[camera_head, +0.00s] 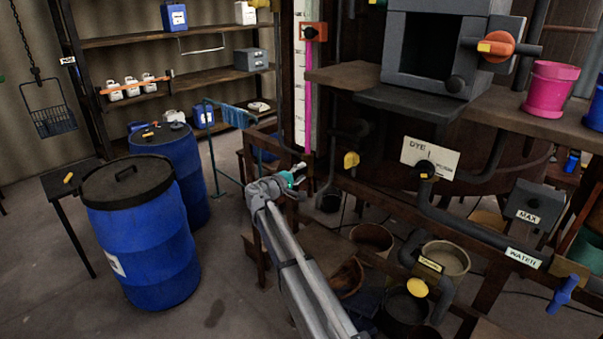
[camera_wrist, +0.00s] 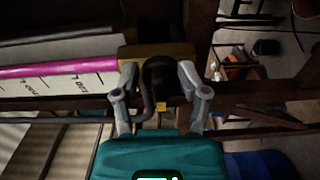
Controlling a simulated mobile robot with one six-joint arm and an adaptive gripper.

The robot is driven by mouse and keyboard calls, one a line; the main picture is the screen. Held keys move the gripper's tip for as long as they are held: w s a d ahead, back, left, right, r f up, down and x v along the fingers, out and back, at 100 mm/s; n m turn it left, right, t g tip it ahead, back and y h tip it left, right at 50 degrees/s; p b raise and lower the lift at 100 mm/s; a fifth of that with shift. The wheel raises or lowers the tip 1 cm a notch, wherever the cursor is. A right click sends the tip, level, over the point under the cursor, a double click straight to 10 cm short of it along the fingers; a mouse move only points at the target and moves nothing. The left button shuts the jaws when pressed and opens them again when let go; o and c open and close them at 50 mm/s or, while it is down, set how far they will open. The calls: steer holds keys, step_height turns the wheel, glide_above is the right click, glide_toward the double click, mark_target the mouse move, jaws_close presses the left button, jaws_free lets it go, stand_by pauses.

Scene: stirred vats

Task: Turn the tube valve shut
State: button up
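A clear gauge tube with pink liquid (camera_head: 309,95) stands against a white marked scale (camera_head: 300,75). In the wrist view the pink tube (camera_wrist: 60,69) runs in from the left to a brown block (camera_wrist: 128,52). A black rounded valve part (camera_wrist: 158,75) with a small yellow mark (camera_wrist: 162,106) sits at this block. My gripper (camera_head: 297,180) is below the tube's lower end; in the wrist view its open fingers (camera_wrist: 160,92) lie either side of the black part. Contact cannot be told.
Dark beams and pipes crowd the gripper's right, with a yellow knob (camera_head: 351,160) close by. A blue-green towel rack (camera_head: 232,118) stands to its left. Blue drums (camera_head: 145,240) stand farther left. Buckets (camera_head: 445,259) stand under the bench.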

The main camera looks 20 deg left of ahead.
steer(key=v, duration=1.1)
steer(key=shift+s, duration=0.2)
steer(key=shift+s, duration=0.1)
